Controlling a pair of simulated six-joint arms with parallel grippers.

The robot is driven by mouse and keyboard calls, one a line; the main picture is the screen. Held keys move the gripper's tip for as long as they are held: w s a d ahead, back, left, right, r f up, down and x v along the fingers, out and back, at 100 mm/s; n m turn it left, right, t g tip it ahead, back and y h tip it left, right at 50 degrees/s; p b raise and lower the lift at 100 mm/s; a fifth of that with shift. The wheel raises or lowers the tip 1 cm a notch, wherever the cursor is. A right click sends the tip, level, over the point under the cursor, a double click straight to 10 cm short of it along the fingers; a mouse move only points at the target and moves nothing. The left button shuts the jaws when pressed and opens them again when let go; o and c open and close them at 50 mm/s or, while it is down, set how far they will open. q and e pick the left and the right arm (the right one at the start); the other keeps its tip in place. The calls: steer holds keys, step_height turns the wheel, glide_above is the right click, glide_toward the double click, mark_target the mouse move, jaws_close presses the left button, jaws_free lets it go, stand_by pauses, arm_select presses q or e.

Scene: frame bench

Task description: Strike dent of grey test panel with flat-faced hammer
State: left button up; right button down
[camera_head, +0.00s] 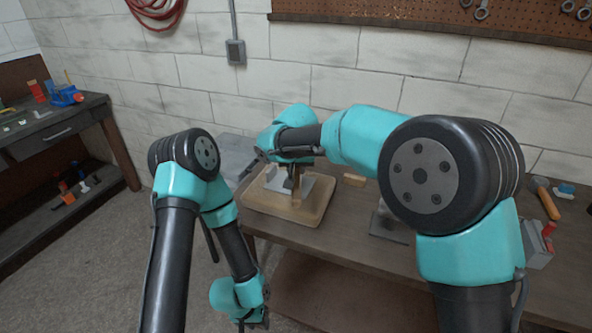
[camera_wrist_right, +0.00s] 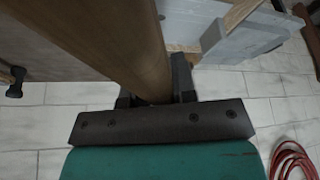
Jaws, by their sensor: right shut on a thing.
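My right gripper (camera_head: 290,166) reaches over a wooden tray (camera_head: 262,208) on the bench. It is shut on a brown wooden handle, seen close up in the right wrist view (camera_wrist_right: 125,45), which I take to be the hammer's. The hammer's head is not clear in either view. The grey test panel (camera_head: 306,188) lies on the tray beneath the gripper, partly hidden by it. Its dent cannot be made out. My left gripper (camera_head: 252,322) hangs low in front of the bench, at the bottom of the head view; its fingers are too small to read.
The brown bench top (camera_head: 345,222) carries a small wooden block (camera_head: 355,180) and a grey metal stand (camera_head: 388,226). An orange-handled tool (camera_head: 546,200) and a grey vise-like piece (camera_head: 536,248) are at the right. A side bench (camera_head: 50,135) stands at the left.

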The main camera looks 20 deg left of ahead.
stand_by(0.3)
steer(key=shift+f, duration=1.55)
step_height(320, 180, down, 4)
steer(key=shift+f, duration=0.2)
step_height(320, 180, up, 8)
steer(key=shift+f, duration=0.25)
